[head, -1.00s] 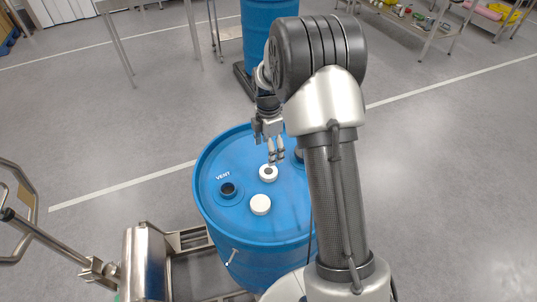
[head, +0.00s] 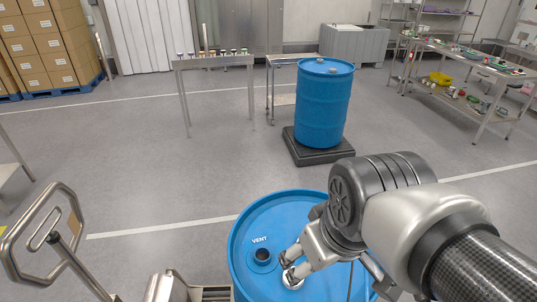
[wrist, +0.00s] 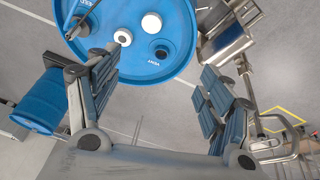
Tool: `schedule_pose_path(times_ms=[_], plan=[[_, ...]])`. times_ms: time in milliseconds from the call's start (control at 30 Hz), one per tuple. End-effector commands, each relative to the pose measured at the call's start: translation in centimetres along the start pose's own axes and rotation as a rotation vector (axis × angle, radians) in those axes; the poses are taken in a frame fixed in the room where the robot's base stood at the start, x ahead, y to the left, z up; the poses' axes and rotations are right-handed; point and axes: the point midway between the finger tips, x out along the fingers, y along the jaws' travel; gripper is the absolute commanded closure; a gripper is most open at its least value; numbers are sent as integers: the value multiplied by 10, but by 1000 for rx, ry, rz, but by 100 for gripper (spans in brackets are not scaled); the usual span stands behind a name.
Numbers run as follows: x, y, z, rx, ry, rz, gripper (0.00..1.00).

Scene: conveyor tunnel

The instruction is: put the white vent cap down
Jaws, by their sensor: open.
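The blue drum (head: 245,240) stands in front of me, with a dark opening (head: 262,254) beside its VENT label. In the wrist view the drum top (wrist: 185,55) carries a plain white cap (wrist: 151,22) and a white round piece with a dark centre (wrist: 123,37). I cannot tell for certain which one is the vent cap. The dark vent opening (wrist: 161,52) is uncovered. My gripper (wrist: 165,65) is open, with nothing between its fingers. In the head view my gripper (head: 290,266) is over the drum top, partly hiding a white piece (head: 292,281).
A second blue drum (head: 323,105) stands on a dark base (head: 312,150) behind. A steel table (head: 213,62) with small items is further back, and a long bench (head: 470,65) is at the right. A metal handle frame (head: 45,235) is at front left. The floor between is clear.

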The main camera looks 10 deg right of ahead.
Motion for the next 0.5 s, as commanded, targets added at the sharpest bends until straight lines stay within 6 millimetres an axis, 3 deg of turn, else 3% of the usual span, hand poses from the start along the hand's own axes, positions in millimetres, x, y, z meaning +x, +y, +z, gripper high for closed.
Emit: schedule_pose_path(times_ms=[100, 200, 500], plan=[[-7, -11, 25, 129, 40, 1, 27], [-7, -15, 36, 195, 54, -2, 27], [-8, -17, 41, 229, 59, -3, 27]])
